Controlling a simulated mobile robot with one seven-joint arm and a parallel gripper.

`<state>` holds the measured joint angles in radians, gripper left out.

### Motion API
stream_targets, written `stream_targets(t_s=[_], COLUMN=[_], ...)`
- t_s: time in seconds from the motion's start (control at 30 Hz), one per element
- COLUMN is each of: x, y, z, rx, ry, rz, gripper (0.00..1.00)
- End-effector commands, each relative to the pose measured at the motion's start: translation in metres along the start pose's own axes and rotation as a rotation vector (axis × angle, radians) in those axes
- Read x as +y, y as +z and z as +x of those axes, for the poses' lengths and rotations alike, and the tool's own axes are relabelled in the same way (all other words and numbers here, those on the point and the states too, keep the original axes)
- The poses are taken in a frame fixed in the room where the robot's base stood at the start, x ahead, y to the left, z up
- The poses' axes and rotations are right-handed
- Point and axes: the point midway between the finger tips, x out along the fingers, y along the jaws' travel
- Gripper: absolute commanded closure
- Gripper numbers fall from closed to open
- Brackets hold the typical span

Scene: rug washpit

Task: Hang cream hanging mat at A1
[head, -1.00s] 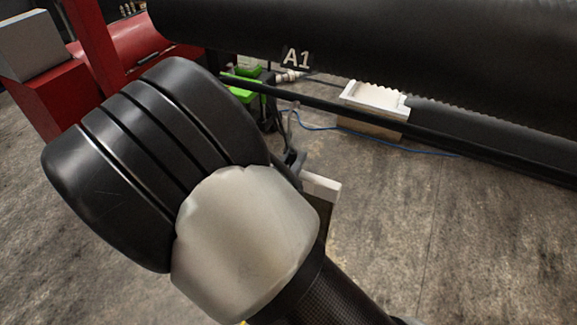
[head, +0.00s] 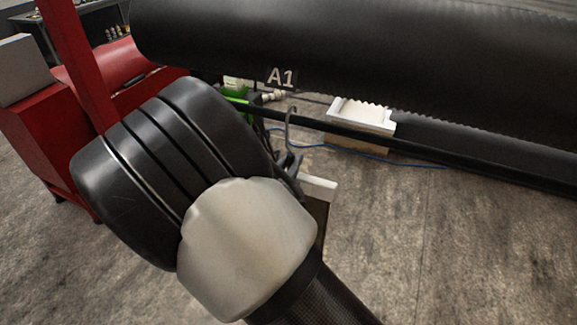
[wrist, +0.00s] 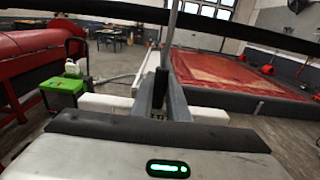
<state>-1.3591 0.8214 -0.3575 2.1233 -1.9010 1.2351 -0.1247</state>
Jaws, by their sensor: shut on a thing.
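The cream hanging mat shows as a pale top bar in the head view (head: 319,186), with a darker edge below it. The bar also shows on both sides of my fingers in the wrist view (wrist: 108,103). My gripper (wrist: 163,96) is shut on the mat's hanger at mid-bar. A grey hook (head: 289,130) rises from there and overlaps the thin black rail (head: 400,146) in the picture; I cannot tell whether it touches. The A1 label (head: 281,77) is just above this spot. My arm hides most of the mat and the gripper in the head view.
A large black roller (head: 350,45) spans the top of the head view. A red machine (head: 45,120) stands at left. A white box (head: 362,115) and blue hose lie beyond the rail. A green box (wrist: 62,92) is at left in the wrist view. The floor at right is clear.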

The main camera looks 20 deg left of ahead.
Motion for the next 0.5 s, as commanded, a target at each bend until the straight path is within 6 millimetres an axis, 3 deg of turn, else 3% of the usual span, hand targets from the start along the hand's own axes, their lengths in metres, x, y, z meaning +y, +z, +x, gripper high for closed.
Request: stream_targets(t_s=[0.5], x=[0.0], y=[0.002], z=[0.026], rx=[-0.004], ry=[-0.001], rz=[0.001], gripper=[1.0])
